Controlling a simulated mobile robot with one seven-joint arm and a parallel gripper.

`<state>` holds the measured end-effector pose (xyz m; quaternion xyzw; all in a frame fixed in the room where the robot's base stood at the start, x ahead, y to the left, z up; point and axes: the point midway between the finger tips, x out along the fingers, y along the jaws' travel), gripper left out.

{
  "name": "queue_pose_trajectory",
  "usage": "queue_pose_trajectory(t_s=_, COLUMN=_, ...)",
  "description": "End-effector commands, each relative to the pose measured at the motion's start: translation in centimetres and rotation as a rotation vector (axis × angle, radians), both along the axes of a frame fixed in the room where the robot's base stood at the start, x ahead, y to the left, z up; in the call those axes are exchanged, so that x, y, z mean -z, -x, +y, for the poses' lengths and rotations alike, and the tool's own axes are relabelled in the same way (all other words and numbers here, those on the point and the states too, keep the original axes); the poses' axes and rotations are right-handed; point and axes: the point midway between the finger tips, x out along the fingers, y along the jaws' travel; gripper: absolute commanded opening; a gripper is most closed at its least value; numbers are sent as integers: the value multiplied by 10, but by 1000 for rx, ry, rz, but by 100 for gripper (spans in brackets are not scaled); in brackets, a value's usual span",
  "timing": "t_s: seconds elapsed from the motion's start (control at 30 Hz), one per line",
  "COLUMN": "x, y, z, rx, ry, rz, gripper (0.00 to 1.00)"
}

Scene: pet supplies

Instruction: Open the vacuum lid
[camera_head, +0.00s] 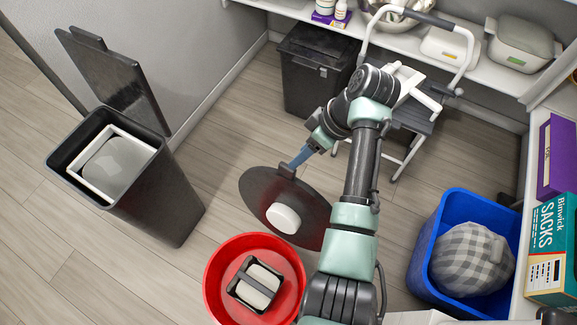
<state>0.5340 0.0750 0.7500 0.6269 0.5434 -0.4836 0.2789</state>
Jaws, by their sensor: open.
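No part in view is plainly marked as a vacuum. A tall dark bin (165,205) stands at the left with its flat lid (112,75) raised and tilted back. A pale framed insert shows in its mouth. A dark round disc (312,207) with a white round piece on it lies near the middle; I cannot tell if it belongs to a vacuum. My gripper (297,161) is open at the disc's upper edge, by a small dark block. Whether its blue fingers touch the block is unclear.
A red tub (215,270) holds a black-and-white item. A blue crate (427,240) holds a checked bundle. A closed dark bin (304,82) and a step stool (411,117) stand by the loaded shelf (398,42). Free floor lies between the left bin and the disc.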

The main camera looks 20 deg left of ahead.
Motion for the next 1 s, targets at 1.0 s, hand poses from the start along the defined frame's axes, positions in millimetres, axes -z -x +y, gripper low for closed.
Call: queue_pose_trajectory(t_s=1.0, x=74, y=4, z=34, rx=2, ry=1, rz=-1, gripper=18)
